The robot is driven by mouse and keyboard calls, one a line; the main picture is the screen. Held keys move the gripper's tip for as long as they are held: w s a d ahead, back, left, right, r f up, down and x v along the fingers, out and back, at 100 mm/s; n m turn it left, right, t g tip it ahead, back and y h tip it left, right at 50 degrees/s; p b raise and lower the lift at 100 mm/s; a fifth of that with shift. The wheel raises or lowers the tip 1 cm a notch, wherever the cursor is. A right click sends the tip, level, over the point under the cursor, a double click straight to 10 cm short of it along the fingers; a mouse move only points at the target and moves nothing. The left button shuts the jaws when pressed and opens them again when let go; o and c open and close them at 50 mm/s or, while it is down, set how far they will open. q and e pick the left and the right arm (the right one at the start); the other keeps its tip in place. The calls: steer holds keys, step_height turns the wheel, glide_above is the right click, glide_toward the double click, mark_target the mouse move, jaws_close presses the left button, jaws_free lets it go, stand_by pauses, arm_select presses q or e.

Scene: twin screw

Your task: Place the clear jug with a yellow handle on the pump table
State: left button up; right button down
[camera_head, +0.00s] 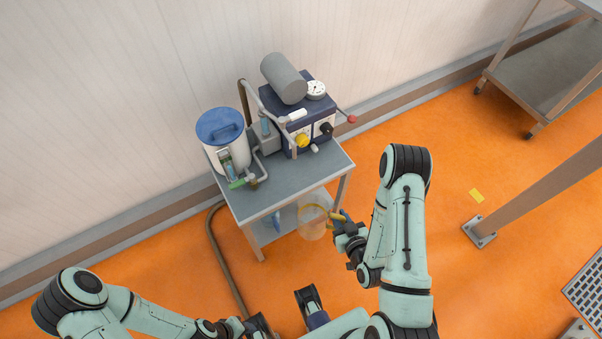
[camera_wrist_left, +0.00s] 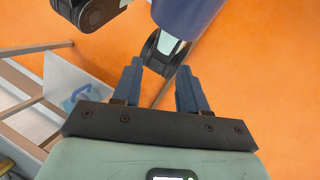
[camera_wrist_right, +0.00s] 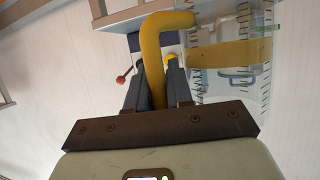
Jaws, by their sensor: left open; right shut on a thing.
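The clear jug (camera_head: 312,224) with a yellow handle (camera_head: 338,216) is in front of the pump table's front right edge in the head view. My right gripper (camera_head: 344,226) is shut on the handle. In the right wrist view the yellow handle (camera_wrist_right: 153,65) stands between the fingers, with the clear graduated jug body (camera_wrist_right: 228,55) to the right. The pump table (camera_head: 240,203) is a grey cart with a top and a lower shelf. My left gripper (camera_wrist_left: 160,92) is open and empty, low over the floor. In the head view it is at the bottom edge, partly cut off.
A white canister with a blue lid (camera_head: 220,130) stands on the table's left. A dark blue pump with a grey motor (camera_head: 284,78) stands at the back. The top's front right (camera_head: 315,168) is bare. A hose (camera_head: 225,255) runs down to the floor.

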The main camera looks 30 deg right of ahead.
arm_select(q)
steer(key=w+a+f+t+b, duration=0.1)
steer(key=w+f+b, duration=0.2)
steer(key=f+b, duration=0.2)
steer(key=w+a+f+t+y+b, duration=0.1)
steer(key=w+f+b, duration=0.2)
steer(key=f+b, duration=0.3)
steer(key=shift+w+a+n+t, duration=0.2)
steer(key=shift+w+n+t, duration=0.1)
steer(key=shift+w+t, duration=0.1)
arm_select(e)
steer(key=w+d+f, duration=0.1)
steer(key=w+d, duration=0.1)
steer(key=w, duration=1.5)
steer(key=shift+f, duration=0.25)
arm_select(q)
steer(key=shift+f, duration=0.15)
arm_select(e)
steer(key=c, duration=1)
jaws_free()
steer(key=shift+f, duration=0.1)
arm_select(q)
steer(key=shift+w, duration=0.1)
